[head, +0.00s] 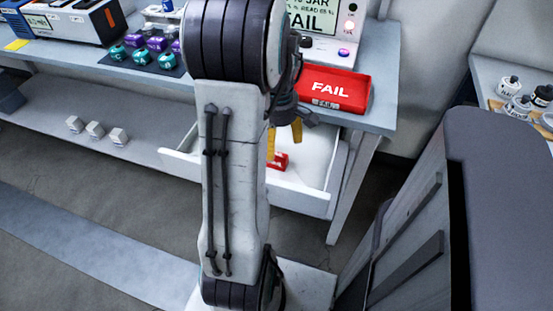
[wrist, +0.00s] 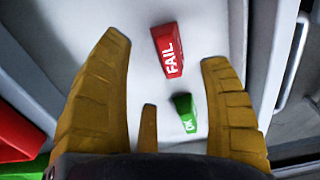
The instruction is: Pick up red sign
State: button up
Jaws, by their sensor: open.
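The red sign (wrist: 167,50) is a small block marked "FAIL" in white. It lies in the open drawer, and in the wrist view it is ahead of and between my fingertips. In the head view the red sign (head: 279,162) shows partly, beside my arm. A green sign (wrist: 185,112) marked "OK" lies closer to my gripper in the wrist view. My gripper (wrist: 166,55) is open, its yellow fingers spread and apart from both signs. In the head view my gripper (head: 284,140) is over the drawer, mostly hidden by my arm.
The white drawer (head: 318,201) sticks out below the table (head: 383,75). A red FAIL tray (head: 333,88) stands on the table. Several teal and purple items sit at the back left. White blocks (head: 95,130) lie on the lower shelf. Bottles (head: 510,86) stand at the far right.

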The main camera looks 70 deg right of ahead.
aim_at(278, 155)
jog(key=f, duration=0.3)
jog(key=shift+s+a+f+b, duration=0.15)
jog(key=shift+a+f+b, duration=0.1)
jog(key=shift+b, duration=0.15)
jog(key=shift+f, duration=0.7)
jog(key=shift+c, duration=0.5)
jog(key=c, duration=1.3)
